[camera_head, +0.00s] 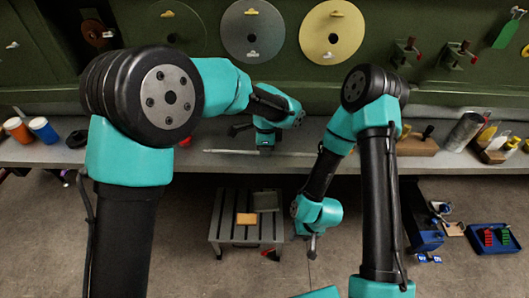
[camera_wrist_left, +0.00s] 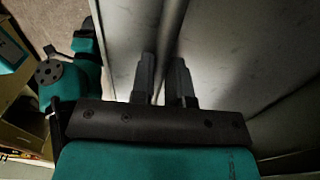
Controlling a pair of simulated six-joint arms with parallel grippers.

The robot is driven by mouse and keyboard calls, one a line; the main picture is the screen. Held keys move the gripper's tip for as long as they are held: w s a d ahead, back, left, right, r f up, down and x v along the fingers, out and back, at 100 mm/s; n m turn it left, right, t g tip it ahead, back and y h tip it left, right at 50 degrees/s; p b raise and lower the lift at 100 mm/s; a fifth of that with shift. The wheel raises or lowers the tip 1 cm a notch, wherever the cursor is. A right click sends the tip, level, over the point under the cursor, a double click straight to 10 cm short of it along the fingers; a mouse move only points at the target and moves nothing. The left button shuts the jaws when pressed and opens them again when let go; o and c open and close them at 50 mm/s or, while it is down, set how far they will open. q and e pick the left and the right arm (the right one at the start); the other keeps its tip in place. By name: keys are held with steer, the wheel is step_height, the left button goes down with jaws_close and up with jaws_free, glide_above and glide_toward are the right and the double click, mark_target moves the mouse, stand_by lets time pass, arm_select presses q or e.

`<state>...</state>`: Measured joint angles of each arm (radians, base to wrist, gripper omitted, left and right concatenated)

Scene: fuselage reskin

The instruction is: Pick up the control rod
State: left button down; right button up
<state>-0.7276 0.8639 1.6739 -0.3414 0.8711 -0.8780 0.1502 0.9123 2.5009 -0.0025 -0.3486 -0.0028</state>
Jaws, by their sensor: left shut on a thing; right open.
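The control rod (camera_head: 222,151) is a thin pale bar lying lengthwise along the grey workbench in the head view. My left gripper (camera_head: 265,150) is down at the middle of the rod and shut on it. In the left wrist view the two dark fingers of my left gripper (camera_wrist_left: 163,80) stand close on either side of the narrow rod (camera_wrist_left: 168,42). Whether the rod is clear of the bench cannot be told. My right gripper (camera_head: 313,245) hangs in front of the bench, pointing down, open and away from the rod.
The workbench (camera_head: 60,155) runs along a green fuselage wall (camera_head: 200,85) with round discs. Orange and blue cups (camera_head: 42,130) stand at left; a wooden block (camera_head: 415,146) and a metal cylinder (camera_head: 463,132) at right. A low table (camera_head: 225,235) and blue trays (camera_head: 490,238) are below.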

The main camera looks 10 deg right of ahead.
arm_select(q)
steer(key=shift+r, duration=0.1)
step_height(320, 180, up, 10)
stand_by(0.7)
